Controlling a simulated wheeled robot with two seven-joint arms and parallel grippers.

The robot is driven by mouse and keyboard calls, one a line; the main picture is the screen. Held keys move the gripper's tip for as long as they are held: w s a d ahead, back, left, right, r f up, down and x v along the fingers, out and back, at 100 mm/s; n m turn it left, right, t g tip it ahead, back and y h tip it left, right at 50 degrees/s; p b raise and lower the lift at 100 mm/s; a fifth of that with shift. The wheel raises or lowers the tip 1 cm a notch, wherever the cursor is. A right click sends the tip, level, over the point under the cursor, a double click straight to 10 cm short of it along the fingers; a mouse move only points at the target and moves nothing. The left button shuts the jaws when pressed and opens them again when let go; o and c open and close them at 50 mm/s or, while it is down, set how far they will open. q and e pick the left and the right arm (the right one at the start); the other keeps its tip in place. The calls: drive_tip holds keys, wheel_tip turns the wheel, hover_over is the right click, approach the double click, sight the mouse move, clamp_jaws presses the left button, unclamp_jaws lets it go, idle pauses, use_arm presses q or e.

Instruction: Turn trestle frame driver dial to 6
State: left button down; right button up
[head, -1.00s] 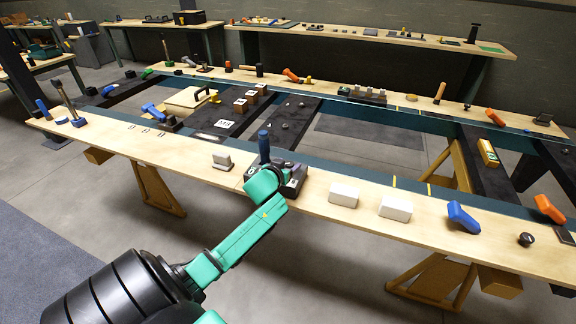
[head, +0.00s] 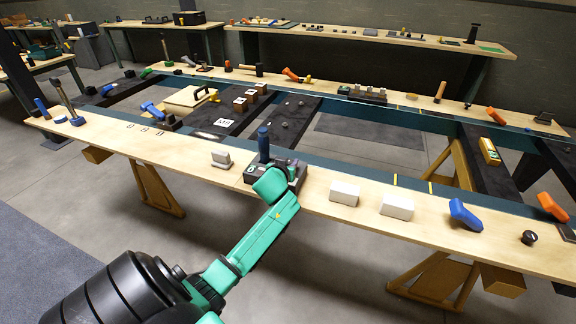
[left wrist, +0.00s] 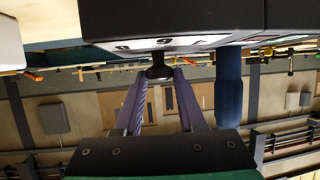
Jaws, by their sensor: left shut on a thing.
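The driver is a dark box (head: 252,176) on the near wooden plank, with a blue handle (head: 263,143) standing upright at it. My left gripper (head: 270,185) is at the front of this box and hides part of it in the head view. In the left wrist view the dark box (left wrist: 190,20) fills the top, with a pale marked panel on its underside edge. The two purple-grey fingers of my left gripper (left wrist: 162,78) close on a small black dial (left wrist: 160,71) just below that panel. The blue handle (left wrist: 229,88) hangs to its right. The dial's number is not readable.
A grey block (head: 221,159) stands left of the box. Two white blocks (head: 345,191) (head: 397,206), a blue tool (head: 464,214) and a black knob (head: 529,237) lie to its right on the plank (head: 310,190). Open floor lies in front.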

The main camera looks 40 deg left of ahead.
use_arm(q)
drive_tip(key=n+g+y+b, duration=0.1)
drive_tip(key=n+b, duration=0.1)
drive_tip(key=b, duration=0.1)
drive_tip(key=n+g+y+b, duration=0.2)
drive_tip(key=b, duration=0.1)
drive_tip(key=n+g+y+b, duration=0.1)
drive_tip(key=n+y+b, duration=0.1)
drive_tip(key=b, duration=0.1)
drive_tip(key=shift+w+d+f+g+b, duration=0.3)
drive_tip(key=shift+d+f+b, duration=0.05)
drive_tip(key=shift+f+b, duration=0.05)
drive_tip(key=shift+r+n+g+y+b, duration=0.2)
drive_tip(key=shift+n+g+y+b, duration=0.35)
drive_tip(key=shift+b, duration=0.3)
drive_tip(key=shift+r+n+g, duration=0.1)
drive_tip(key=shift+n+g, duration=0.15)
drive_tip(key=c, duration=0.5)
unclamp_jaws()
drive_tip(key=shift+r, duration=0.1)
